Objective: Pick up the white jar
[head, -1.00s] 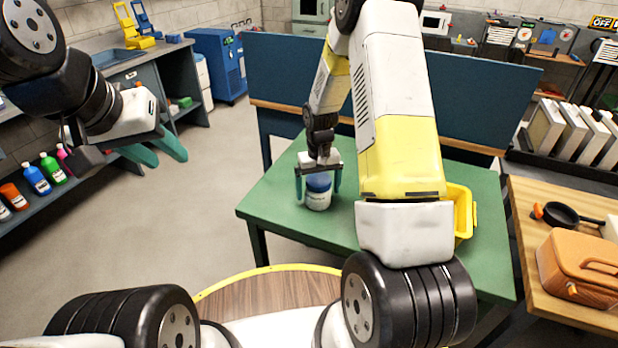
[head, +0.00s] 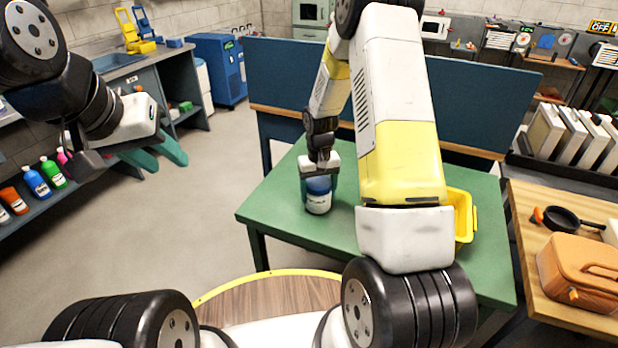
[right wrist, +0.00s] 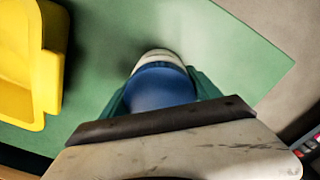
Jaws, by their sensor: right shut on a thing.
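The white jar (head: 318,204) with a blue lid stands upright on the green table (head: 275,213). My right gripper (head: 318,192) comes down over the jar from above, and its green fingers are shut on the jar's two sides. In the right wrist view the blue lid (right wrist: 162,88) lies between the fingers, with the white rim (right wrist: 158,57) behind it. My left gripper (head: 162,155) is in the air at the left, away from the table, with its green fingers apart and empty.
A yellow bin (head: 462,212) stands on the table right of the jar, partly hidden by my right arm. A blue panel (head: 290,75) rises behind the table. A wooden table (head: 530,215) at right holds a black pan (head: 565,218) and an orange case (head: 580,265).

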